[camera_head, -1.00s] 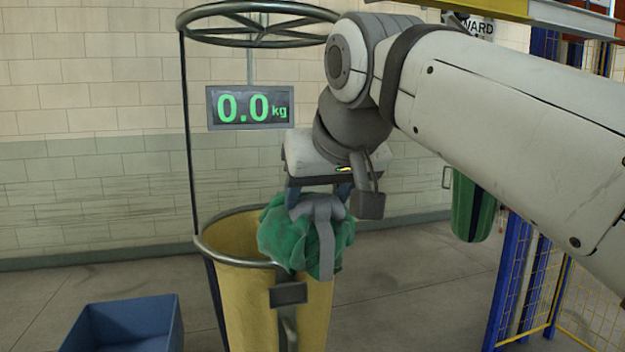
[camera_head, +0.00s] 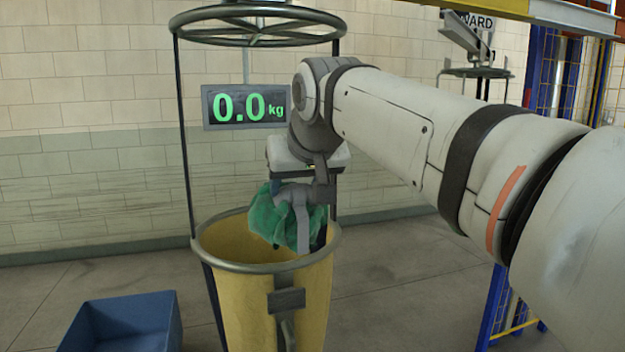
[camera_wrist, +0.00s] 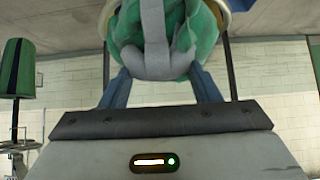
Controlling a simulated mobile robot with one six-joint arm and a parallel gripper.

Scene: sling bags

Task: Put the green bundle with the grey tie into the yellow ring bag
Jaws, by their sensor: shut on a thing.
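The green bundle with the grey tie (camera_head: 276,217) is in my gripper (camera_head: 290,186), which is shut on it. The bundle hangs over the mouth of the yellow ring bag (camera_head: 252,295), towards the right of the opening. Its lower part overlaps the ring's opening; how deep it sits is hard to tell. In the wrist view the bundle (camera_wrist: 190,35) lies between the blue fingers (camera_wrist: 160,85), with the grey tie (camera_wrist: 153,40) across it. The bag's ring shows partly behind the bundle there. The inside bottom of the bag is hidden.
A display (camera_head: 246,107) above the bag reads 0.0 kg. A round spoked frame (camera_head: 255,30) stands over the bag, on thin dark posts. A blue bin (camera_head: 122,325) is on the floor at lower left. Blue posts and yellow mesh (camera_head: 515,310) stand at right.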

